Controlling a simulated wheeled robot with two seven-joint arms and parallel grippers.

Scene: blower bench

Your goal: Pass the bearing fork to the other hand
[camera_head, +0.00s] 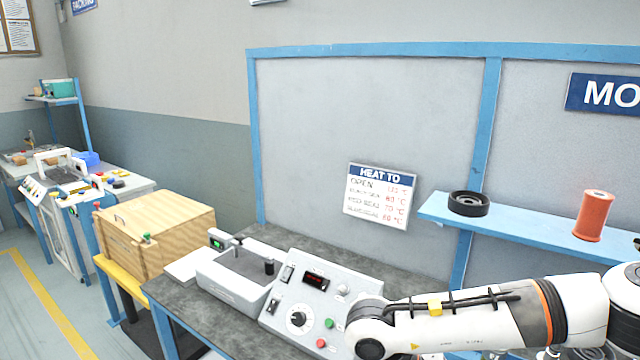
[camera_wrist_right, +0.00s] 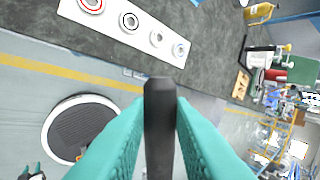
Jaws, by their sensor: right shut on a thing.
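My right gripper (camera_wrist_right: 160,106) shows in the right wrist view, its two teal fingers shut on a dark grey, straight bar. This bar, which I take to be the bearing fork (camera_wrist_right: 160,130), stands out between the fingers with its blunt end up in the picture. The rest of it is hidden by the fingers or out of frame. A small dark and teal shape (camera_wrist_right: 32,171) at the lower left corner may be my left gripper, too small and cut off to tell its jaws. In the head view only my right arm shows, without its gripper.
A bench holds a grey control unit (camera_head: 312,308) and a tray-like heater (camera_head: 232,281). A wooden box (camera_head: 155,232) stands to the left. A blue shelf (camera_head: 530,232) carries a black ring (camera_head: 468,203) and an orange spool (camera_head: 593,215). A white strip (camera_wrist_right: 125,27) with several rings lies on the bench.

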